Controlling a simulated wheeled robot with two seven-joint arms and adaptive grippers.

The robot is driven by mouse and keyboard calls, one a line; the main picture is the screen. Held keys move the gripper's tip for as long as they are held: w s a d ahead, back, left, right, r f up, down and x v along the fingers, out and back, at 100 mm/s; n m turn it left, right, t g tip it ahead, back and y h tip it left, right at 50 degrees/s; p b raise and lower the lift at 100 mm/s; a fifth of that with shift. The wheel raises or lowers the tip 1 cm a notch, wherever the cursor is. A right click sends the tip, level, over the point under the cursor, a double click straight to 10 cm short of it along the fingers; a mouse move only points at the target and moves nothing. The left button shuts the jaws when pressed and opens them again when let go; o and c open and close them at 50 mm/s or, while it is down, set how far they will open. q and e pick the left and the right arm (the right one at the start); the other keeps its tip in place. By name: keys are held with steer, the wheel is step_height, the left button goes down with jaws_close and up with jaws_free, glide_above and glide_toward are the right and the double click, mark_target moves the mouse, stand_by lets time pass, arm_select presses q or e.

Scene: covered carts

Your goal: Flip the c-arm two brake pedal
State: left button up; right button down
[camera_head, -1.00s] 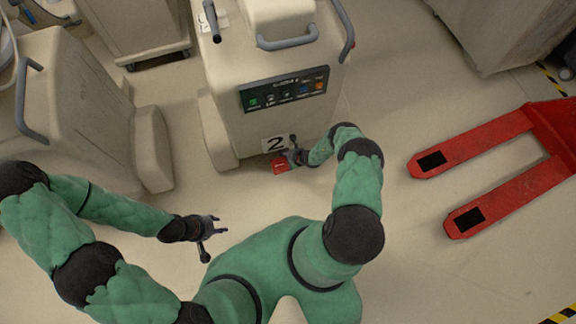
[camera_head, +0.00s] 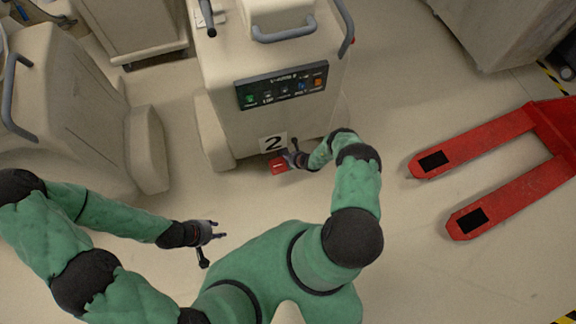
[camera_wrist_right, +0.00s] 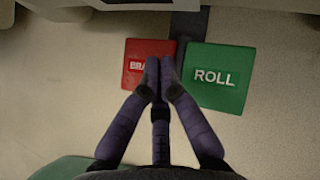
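The cart marked 2 (camera_head: 273,143) stands ahead of me, with its red brake pedal (camera_head: 278,166) low at its front. In the right wrist view the red brake pedal (camera_wrist_right: 139,72) lies flat at the left, and a green pedal marked ROLL (camera_wrist_right: 218,77) lies at the right. My right gripper (camera_wrist_right: 158,62) has its fingertips together, with nothing seen between them. They overlap the right part of the red pedal; I cannot tell if they touch it. In the head view my right gripper (camera_head: 297,156) is beside the red pedal. My left gripper (camera_head: 217,232) is open and empty, away from the cart.
A red pallet jack (camera_head: 480,140) with two forks stands on the floor at the right. Another covered cart (camera_head: 85,120) is at the left. The cart's control panel (camera_head: 283,88) faces me. Floor between the cart and the forks is clear.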

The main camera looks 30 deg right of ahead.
arm_select(q)
steer(key=shift+f+b, duration=0.5)
steer(key=shift+f, duration=0.4)
arm_select(e)
steer(key=shift+d+f, duration=0.15)
steer(key=shift+f, duration=1)
steer(key=shift+d+f, duration=0.15)
steer(key=shift+f, duration=0.95)
steer(key=shift+f, duration=0.1)
steer(key=shift+f, duration=0.35)
steer(key=shift+f, duration=0.1)
